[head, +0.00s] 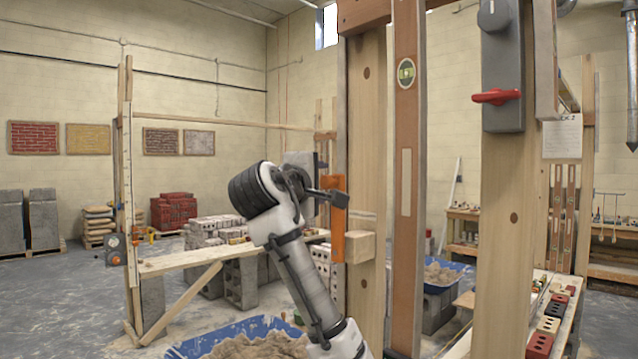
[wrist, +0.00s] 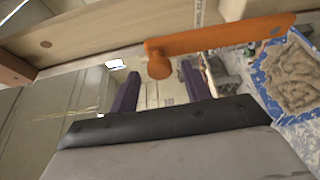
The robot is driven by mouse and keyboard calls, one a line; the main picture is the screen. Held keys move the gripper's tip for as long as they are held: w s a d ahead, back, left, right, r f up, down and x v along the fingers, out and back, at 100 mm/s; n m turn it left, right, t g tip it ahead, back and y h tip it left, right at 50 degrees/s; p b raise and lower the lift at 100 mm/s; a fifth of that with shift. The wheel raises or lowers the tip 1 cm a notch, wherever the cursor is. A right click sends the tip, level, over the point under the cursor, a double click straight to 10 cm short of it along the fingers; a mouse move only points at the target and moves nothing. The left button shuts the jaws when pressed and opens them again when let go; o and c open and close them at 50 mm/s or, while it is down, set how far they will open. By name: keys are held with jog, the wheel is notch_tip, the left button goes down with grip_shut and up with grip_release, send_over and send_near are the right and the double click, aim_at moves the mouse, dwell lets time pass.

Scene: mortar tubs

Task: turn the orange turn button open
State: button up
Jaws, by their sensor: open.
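The orange turn button (head: 338,245) is a long bar standing upright against the wooden post (head: 368,130) in the head view. In the wrist view the orange turn button (wrist: 225,37) runs across the upper right, and its rounded end hangs between my fingertips. My gripper (head: 335,198) is in front of the button's upper part in the head view. In the wrist view my gripper (wrist: 160,70) is open, with one dark finger on each side of that end. I cannot tell whether either finger touches it. Part of the button is hidden behind my gripper in the head view.
A wooden block (head: 360,247) sits beside the button on the post. A level (head: 405,180) stands upright to the right, and a grey box with a red handle (head: 496,97) is farther right. A blue tub of mortar (head: 262,346) lies below my arm.

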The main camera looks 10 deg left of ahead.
jog(key=shift+s+a+f+b, duration=0.1)
jog(key=shift+s+b, duration=0.25)
jog(key=shift+s, duration=0.15)
jog(key=b+v, duration=0.5)
jog(key=v, duration=0.8)
jog(key=shift+w, duration=0.1)
